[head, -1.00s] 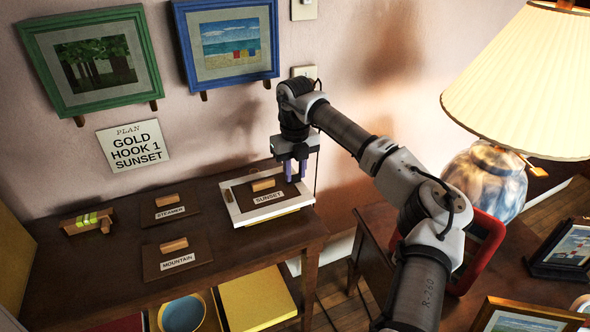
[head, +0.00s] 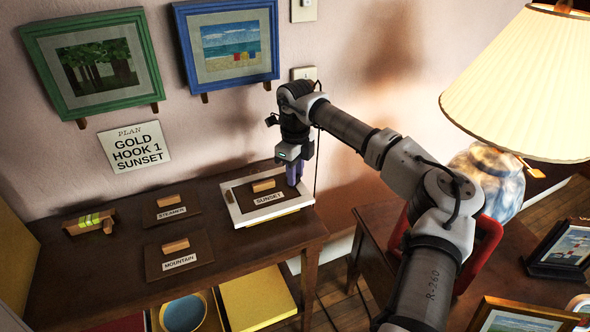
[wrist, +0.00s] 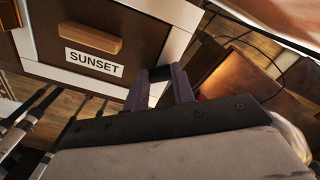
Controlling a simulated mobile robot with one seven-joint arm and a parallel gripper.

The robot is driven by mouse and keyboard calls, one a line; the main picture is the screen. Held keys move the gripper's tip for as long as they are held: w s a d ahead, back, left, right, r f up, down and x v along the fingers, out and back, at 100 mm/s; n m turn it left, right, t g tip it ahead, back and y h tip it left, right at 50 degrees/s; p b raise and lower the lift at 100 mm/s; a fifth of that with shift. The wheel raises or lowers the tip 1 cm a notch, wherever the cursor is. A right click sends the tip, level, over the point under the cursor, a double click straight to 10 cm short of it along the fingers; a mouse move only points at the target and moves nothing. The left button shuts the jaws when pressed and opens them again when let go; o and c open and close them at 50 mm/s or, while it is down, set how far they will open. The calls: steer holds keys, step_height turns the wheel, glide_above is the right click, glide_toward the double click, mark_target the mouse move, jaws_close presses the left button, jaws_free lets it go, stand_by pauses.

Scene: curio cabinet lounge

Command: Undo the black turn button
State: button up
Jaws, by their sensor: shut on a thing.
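A white frame (head: 234,210) lies flat on the cabinet top, with a brown backing board (head: 246,200) inside it. The board has a wooden handle (wrist: 90,38) and a SUNSET label (wrist: 94,63). The black turn button (wrist: 160,73) is at the frame's right side in the wrist view, between my fingers. My gripper (wrist: 159,80) has purple fingers and is shut on the button. In the head view my gripper (head: 294,179) points down at the frame's right edge and hides the button.
STEAMER (head: 171,212) and MOUNTAIN (head: 180,262) boards lie to the left, with a wooden block with green stripes (head: 90,222). A plan card (head: 135,146) and two framed pictures hang on the wall. A lamp (head: 515,85) stands at the right.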

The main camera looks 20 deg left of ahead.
mark_target(297, 177)
steer(key=n+p, duration=0.1)
steer(key=n, duration=0.4)
steer(key=shift+d+r+n, duration=0.1)
steer(key=shift+d+n, duration=0.05)
steer(key=shift+n, duration=0.15)
steer(key=n, duration=0.5)
steer(key=shift+d, duration=0.15)
steer(key=shift+n+p, duration=0.3)
steer(key=shift+n, duration=0.1)
steer(key=o, duration=1)
step_height(297, 177, up, 14)
steer(key=b, duration=0.1)
steer(key=shift+f, duration=0.2)
